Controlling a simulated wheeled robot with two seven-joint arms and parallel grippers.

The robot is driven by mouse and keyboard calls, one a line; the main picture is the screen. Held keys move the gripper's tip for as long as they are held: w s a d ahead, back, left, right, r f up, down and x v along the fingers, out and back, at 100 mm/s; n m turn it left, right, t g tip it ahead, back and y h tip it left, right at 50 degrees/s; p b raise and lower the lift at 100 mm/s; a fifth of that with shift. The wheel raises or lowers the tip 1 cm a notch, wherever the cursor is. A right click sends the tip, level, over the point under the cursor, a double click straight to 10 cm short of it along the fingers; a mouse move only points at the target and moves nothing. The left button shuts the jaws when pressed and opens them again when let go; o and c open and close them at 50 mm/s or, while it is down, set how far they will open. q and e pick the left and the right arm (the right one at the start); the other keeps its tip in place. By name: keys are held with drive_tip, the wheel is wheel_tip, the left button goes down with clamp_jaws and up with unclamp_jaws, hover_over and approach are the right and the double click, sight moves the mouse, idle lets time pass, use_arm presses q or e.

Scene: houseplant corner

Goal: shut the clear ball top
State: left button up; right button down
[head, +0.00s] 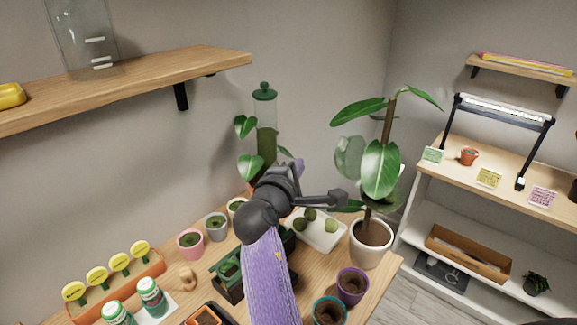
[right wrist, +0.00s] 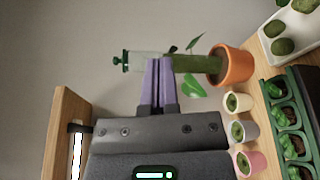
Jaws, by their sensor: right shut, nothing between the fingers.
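A clear cylinder (head: 265,114) with a green cap and small ball knob (head: 264,87) stands upright at the back of the table, above a green pole. In the right wrist view the clear cylinder (right wrist: 145,63) lies sideways in the picture, its green cap (right wrist: 125,61) to the left and a terracotta pot (right wrist: 236,65) to the right. My right gripper (right wrist: 160,64) has its purple fingers together and empty, overlapping the cylinder's lower part in that view. I cannot tell whether they touch, or whether the cap is fully seated. My left gripper is out of view.
A large leafy plant in a white pot (head: 371,247) stands right of my arm. A white tray (head: 318,240), small pots and a green seedling tray (right wrist: 275,93) crowd the table. A wooden shelf (head: 150,82) overhangs the left; a white shelf unit (head: 440,190) stands right.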

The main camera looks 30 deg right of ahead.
use_arm(q)
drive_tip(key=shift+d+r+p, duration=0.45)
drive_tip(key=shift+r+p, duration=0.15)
drive_tip(key=shift+p, duration=0.05)
use_arm(e)
drive_tip(key=w+d, duration=0.1)
drive_tip(key=d, duration=0.9)
drive_tip(key=shift+w+r, duration=0.15)
drive_tip(key=shift+w, duration=0.2)
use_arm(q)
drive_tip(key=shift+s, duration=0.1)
use_arm(e)
drive_tip(key=shift+d, duration=0.1)
